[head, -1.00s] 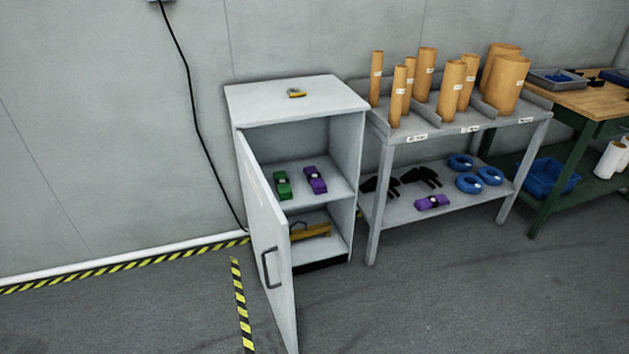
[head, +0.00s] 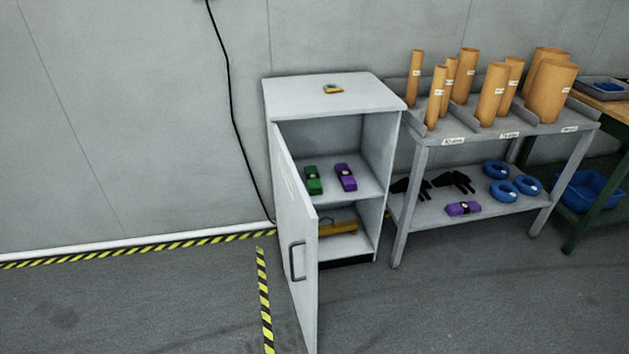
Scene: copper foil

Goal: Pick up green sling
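The green sling (head: 313,181) is a folded green bundle with a dark band around its middle. It lies on the upper shelf of the grey cabinet (head: 333,98), on the left side near the open door (head: 297,245). A purple sling (head: 346,177) lies just to its right on the same shelf, a small gap apart. Neither of my grippers shows in the head view.
The cabinet door swings out toward the front left. A rack (head: 430,205) with cardboard tubes, blue rolls and another purple sling (head: 463,208) stands right. The floor in front is clear.

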